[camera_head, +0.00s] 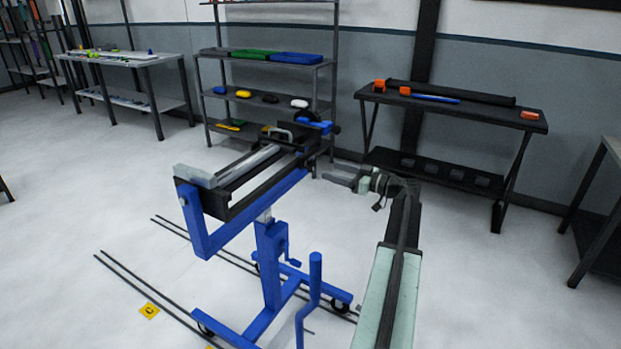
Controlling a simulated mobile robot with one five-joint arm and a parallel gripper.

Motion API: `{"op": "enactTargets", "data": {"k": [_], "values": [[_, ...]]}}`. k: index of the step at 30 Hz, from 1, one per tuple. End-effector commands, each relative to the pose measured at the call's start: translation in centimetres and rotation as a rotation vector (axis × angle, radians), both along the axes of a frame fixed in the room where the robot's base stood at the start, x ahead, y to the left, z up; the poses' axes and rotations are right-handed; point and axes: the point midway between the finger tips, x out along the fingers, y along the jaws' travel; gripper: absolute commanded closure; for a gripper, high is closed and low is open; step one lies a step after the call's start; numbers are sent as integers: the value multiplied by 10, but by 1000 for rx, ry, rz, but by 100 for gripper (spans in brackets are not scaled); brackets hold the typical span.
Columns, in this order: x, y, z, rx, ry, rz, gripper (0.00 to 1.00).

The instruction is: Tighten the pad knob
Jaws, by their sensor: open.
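A blue wheeled stand (270,262) carries a long frame with a black tray and pale bars, at the left of my arm. At its far right end is a black and blue clamp-like part (318,127). A small dark round piece (336,129) at its right side may be the pad knob; it is too small to tell for sure. My gripper (331,172) is open and empty, with its fingers pointing left. In the picture it is below that end of the frame and apart from it. No contact shows.
A shelf rack (264,98) with coloured items stands behind the stand. A black table (460,113) with orange blocks is at the back right, and a grey table (130,60) at the back left. Black floor rails (150,285) run under the stand. The left floor is mostly clear.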

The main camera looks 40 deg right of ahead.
Motion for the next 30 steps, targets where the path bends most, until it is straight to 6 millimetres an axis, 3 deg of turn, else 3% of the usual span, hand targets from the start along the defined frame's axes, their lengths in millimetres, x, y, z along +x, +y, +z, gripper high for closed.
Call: {"op": "enactTargets", "data": {"k": [5, 18, 27, 30], "values": [[3, -1, 3, -3, -5, -5, 36], [64, 11, 2, -1, -2, -13, 36], [67, 11, 2, -1, -2, -15, 36], [67, 11, 2, -1, -2, -16, 63]]}}
